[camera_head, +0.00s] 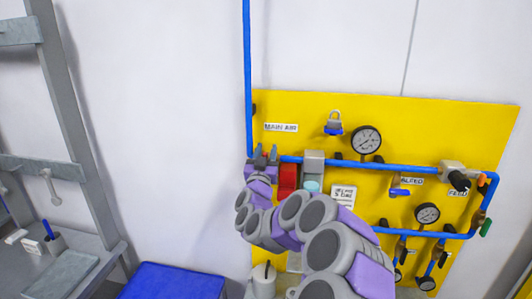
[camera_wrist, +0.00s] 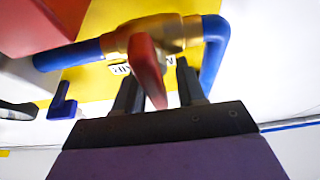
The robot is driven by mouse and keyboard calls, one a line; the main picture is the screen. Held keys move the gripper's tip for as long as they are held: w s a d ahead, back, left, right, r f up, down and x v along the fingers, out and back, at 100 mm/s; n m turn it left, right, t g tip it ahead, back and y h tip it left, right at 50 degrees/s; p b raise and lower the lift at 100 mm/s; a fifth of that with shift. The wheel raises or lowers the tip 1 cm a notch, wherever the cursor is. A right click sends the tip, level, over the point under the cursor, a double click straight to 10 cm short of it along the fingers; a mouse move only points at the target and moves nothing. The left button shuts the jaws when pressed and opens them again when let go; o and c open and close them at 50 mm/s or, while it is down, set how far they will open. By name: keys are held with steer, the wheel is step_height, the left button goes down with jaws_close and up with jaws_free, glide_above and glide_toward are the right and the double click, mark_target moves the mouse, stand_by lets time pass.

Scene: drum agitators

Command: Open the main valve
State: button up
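The main valve shows in the wrist view as a brass body (camera_wrist: 172,29) on a blue pipe with a red lever handle (camera_wrist: 147,68). The lever reaches between the two dark fingers of my gripper (camera_wrist: 158,90). The fingers are apart, with a clear gap between the lever and the right finger; whether the left finger touches the lever I cannot tell. In the head view my gripper (camera_head: 266,155) is at the left end of the horizontal blue pipe, just below the MAIN AIR label (camera_head: 281,127). There my gripper hides the valve.
A yellow panel (camera_head: 300,105) carries the blue pipe (camera_head: 400,167), a red block (camera_head: 288,181), a grey box (camera_head: 313,162), a padlock (camera_head: 333,125) and gauges (camera_head: 366,140). A blue box (camera_head: 175,282) and grey bench (camera_head: 75,275) stand lower left.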

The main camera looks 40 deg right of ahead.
steer(key=shift+c, duration=0.4)
jaws_close()
steer(key=shift+n, duration=0.3)
steer(key=shift+w+a+f+n+t+y, duration=0.15)
steer(key=shift+n+t+y, duration=0.3)
steer(key=shift+n, duration=0.55)
steer(key=shift+w+a+r+n+t+y, duration=0.15)
steer(key=shift+n+t+y, duration=0.25)
steer(key=shift+n, duration=0.6)
steer(key=shift+w+a+f+n+t+y, duration=0.15)
steer(key=shift+n+t+y, duration=0.25)
steer(key=shift+n, duration=0.6)
steer(key=shift+y, duration=0.25)
steer(key=shift+o, duration=0.4)
jaws_free()
steer(key=shift+w, duration=0.1)
steer(key=shift+m, duration=0.3)
